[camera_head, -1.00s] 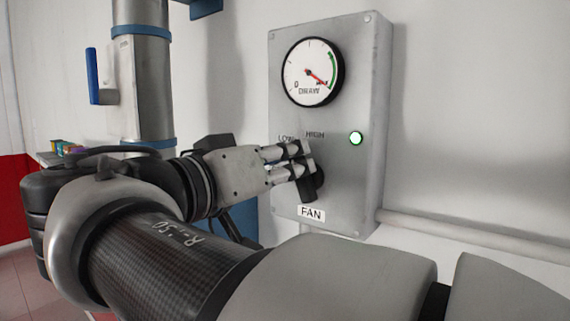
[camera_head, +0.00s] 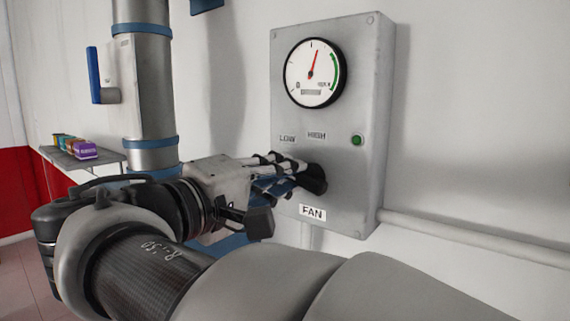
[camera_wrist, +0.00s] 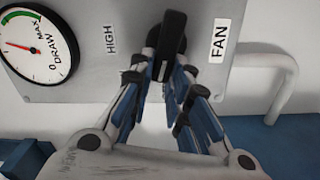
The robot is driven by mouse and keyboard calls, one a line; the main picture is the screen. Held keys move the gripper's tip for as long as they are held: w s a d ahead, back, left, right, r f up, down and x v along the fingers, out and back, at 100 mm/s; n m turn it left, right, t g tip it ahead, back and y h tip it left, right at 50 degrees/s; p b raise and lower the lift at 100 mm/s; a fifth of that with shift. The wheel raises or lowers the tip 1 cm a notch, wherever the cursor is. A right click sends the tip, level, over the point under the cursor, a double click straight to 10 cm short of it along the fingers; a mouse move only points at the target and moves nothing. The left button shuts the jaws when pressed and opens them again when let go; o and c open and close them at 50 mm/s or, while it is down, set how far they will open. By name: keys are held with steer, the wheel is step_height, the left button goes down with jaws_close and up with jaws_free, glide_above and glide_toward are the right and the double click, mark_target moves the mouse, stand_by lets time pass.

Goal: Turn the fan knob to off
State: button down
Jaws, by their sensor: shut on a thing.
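The black fan knob (camera_head: 316,180) is on the grey control box (camera_head: 358,195), above the FAN label (camera_head: 312,213). My gripper (camera_head: 298,174) reaches it from the left and is shut on it. In the wrist view the knob (camera_wrist: 172,40) is a black bar between my gripper's fingertips (camera_wrist: 168,72), lying roughly crosswise to the FAN label's upright. The LOW (camera_head: 287,138) and HIGH (camera_head: 316,135) labels show above the knob. No OFF label can be read. The green lamp (camera_head: 357,140) looks dark. The DRAW gauge (camera_head: 314,73) needle points up, slightly right.
A metal column (camera_head: 145,75) with blue bands and a blue lever (camera_head: 94,75) stands left of the box. A small shelf (camera_head: 85,160) with several coloured items is farther left. A pipe (camera_head: 470,238) runs along the wall to the right.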

steer(key=shift+f+n+p, duration=0.25)
steer(key=shift+n+p, duration=0.2)
steer(key=shift+n, duration=0.85)
steer(key=shift+f, duration=0.1)
steer(key=c, duration=1.5)
jaws_free()
steer(key=shift+w+d, duration=0.1)
